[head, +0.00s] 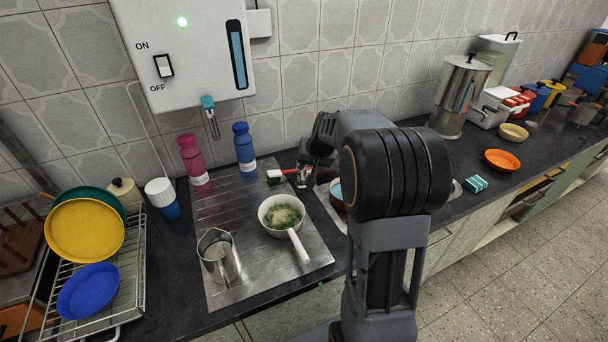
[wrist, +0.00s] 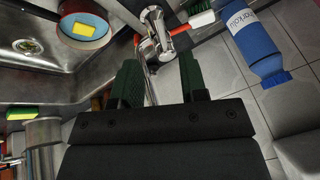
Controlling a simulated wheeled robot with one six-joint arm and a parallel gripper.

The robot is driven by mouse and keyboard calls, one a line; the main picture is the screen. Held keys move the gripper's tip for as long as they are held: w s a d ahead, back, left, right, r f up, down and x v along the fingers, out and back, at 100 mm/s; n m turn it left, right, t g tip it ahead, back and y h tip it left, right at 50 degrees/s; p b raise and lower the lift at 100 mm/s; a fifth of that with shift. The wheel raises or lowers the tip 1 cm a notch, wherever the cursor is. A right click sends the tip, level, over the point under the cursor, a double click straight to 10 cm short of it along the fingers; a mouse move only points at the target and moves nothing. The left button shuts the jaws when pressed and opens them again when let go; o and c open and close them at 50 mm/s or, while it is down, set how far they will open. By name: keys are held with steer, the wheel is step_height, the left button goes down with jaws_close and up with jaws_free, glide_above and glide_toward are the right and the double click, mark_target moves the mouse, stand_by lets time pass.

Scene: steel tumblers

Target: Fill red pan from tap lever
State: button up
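The red pan (wrist: 62,38) sits at the sink in the wrist view, with a blue inside and a yellow block in it. In the head view my arm hides most of the pan (head: 337,202). In the head view the tap (head: 303,176) is partly behind my arm. My gripper (wrist: 160,65) is open, its dark green fingers apart on either side of a thin chrome pipe. I cannot tell whether they touch it. No running water shows.
A blue bottle (head: 244,147) and a pink bottle (head: 194,159) stand left of the tap. A white pan (head: 295,232) with food and a steel jug (head: 219,262) stand on the drainboard. A white heater (head: 180,55) hangs above. A steel pot (head: 461,95) stands right.

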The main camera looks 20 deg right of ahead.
mark_target(303, 176)
steer(key=x, duration=0.7)
steer(key=shift+f, duration=0.1)
jaws_close()
stand_by(0.3)
